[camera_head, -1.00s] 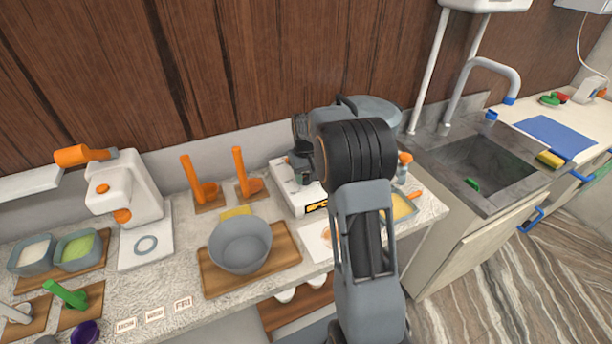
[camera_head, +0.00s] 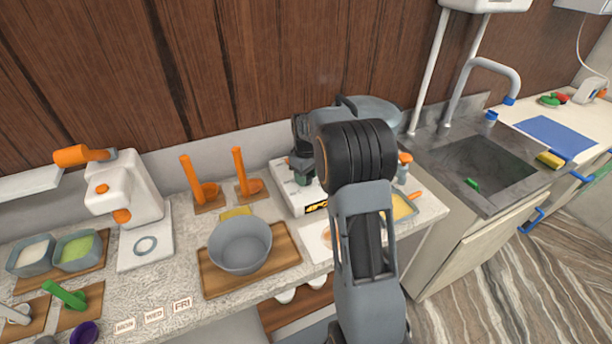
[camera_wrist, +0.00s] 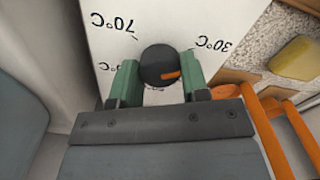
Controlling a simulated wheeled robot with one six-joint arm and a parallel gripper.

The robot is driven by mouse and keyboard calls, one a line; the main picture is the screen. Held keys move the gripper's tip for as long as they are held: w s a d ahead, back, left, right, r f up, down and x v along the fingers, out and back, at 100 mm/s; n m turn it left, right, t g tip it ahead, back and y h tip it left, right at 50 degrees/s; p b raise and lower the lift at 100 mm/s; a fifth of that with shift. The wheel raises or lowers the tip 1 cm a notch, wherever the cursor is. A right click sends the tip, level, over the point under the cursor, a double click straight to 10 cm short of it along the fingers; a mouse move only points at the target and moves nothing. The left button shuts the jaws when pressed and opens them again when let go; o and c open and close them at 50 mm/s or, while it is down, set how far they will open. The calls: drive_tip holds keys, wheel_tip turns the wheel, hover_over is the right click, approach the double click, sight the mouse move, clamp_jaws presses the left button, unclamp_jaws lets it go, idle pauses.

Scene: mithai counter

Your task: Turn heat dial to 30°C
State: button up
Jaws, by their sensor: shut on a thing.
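The heat dial (camera_wrist: 160,65) is a round dark knob with an orange mark on the white face of the heating unit (camera_wrist: 180,22). The mark sits on the knob's right side and points roughly right in the wrist view. The upside-down "30°C" label (camera_wrist: 214,43) is to the right and a little above the mark; "70°C" (camera_wrist: 113,25) is at upper left. Another °C label at left is partly hidden. My gripper (camera_wrist: 160,82) is shut on the dial, one green finger on each side. In the head view the unit (camera_head: 285,178) is partly behind my arm.
A grey bowl (camera_head: 240,244) on a wooden board (camera_head: 212,280) stands left of the unit. Two orange-handled tools (camera_head: 190,175) (camera_head: 240,165) stand close on its left; orange handles also show near my gripper in the wrist view (camera_wrist: 272,130). The sink (camera_head: 480,165) is at right.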

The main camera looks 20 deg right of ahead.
drive_tip(key=o, duration=0.9)
drive_tip(key=shift+r, duration=0.15)
wheel_tip(320, 180, up, 14)
drive_tip(key=shift+f, duration=0.2)
idle(0.6)
drive_tip(key=s+a+f+m+t, duration=0.1)
drive_tip(key=s+a+f, duration=0.1)
drive_tip(key=s, duration=0.5)
drive_tip(key=s+a+f+m+t, duration=0.1)
drive_tip(key=s+a+f+m, duration=0.1)
drive_tip(key=s+a, duration=0.3)
drive_tip(key=s+a+f+m+t, duration=0.1)
drive_tip(key=s+a+f, duration=0.1)
drive_tip(key=s, duration=0.9)
drive_tip(key=shift+s+a+m, duration=0.15)
drive_tip(key=shift+a+m, duration=0.25)
drive_tip(key=shift+a, duration=0.3)
drive_tip(key=shift+s+a+r+t, duration=0.15)
drive_tip(key=shift+a+r+t, duration=0.15)
drive_tip(key=shift+r+t, duration=0.4)
